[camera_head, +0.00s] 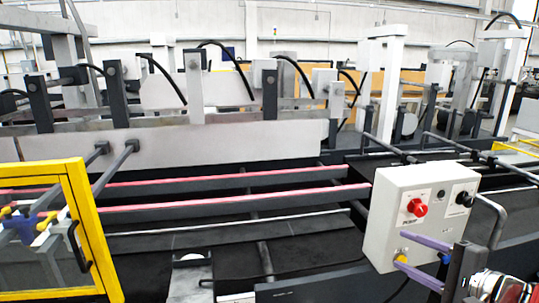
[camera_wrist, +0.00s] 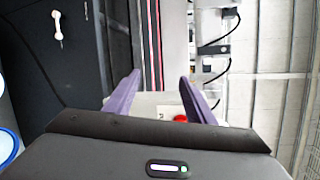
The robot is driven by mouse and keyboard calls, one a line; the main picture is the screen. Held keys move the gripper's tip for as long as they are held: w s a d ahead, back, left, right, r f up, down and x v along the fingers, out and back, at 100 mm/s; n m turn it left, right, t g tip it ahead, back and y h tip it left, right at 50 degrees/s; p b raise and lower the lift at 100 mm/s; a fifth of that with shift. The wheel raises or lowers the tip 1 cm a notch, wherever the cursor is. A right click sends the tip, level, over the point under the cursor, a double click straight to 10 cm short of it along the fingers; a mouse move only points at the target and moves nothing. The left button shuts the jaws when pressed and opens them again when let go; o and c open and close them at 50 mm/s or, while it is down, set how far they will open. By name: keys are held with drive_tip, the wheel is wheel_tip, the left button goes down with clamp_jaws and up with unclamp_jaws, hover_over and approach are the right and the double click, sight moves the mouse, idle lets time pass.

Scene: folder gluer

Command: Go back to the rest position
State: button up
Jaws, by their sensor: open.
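My gripper (camera_head: 400,248) is at the lower right of the head view, in front of the white control box (camera_head: 380,215). Its two purple fingers are apart with nothing between them. The box has a red knob (camera_head: 417,208), a black knob (camera_head: 463,198) and a yellow button low on its face. In the wrist view my gripper (camera_wrist: 160,76) is open. The box face shows between and behind the fingers, and the red knob (camera_wrist: 180,118) is beside the right finger. I cannot tell whether a fingertip touches the box.
A yellow-framed guard door (camera_head: 87,235) with a dark handle stands at left. Rails with red strips (camera_head: 230,200) run across the machine behind the box. A bent grey tube handle (camera_head: 498,215) is right of the box. A white handle (camera_wrist: 58,28) shows on a dark surface.

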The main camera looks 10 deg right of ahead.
drive_tip(key=s+a+f+n+g+y, duration=0.1)
drive_tip(key=a+f+n+g, duration=0.15)
drive_tip(key=a, duration=0.55)
drive_tip(key=s+a+f+n+g+y, duration=0.1)
drive_tip(key=a+n+g, duration=0.3)
drive_tip(key=a, duration=0.5)
drive_tip(key=s+a+f+n+g+h, duration=0.1)
drive_tip(key=s+a+n+g+h, duration=0.1)
drive_tip(key=s+a+n+h, duration=0.5)
drive_tip(key=s+a+n, duration=0.1)
drive_tip(key=s+n, duration=0.2)
drive_tip(key=n, duration=0.1)
drive_tip(key=shift+s+f+g, duration=0.2)
drive_tip(key=shift+s+g, duration=0.15)
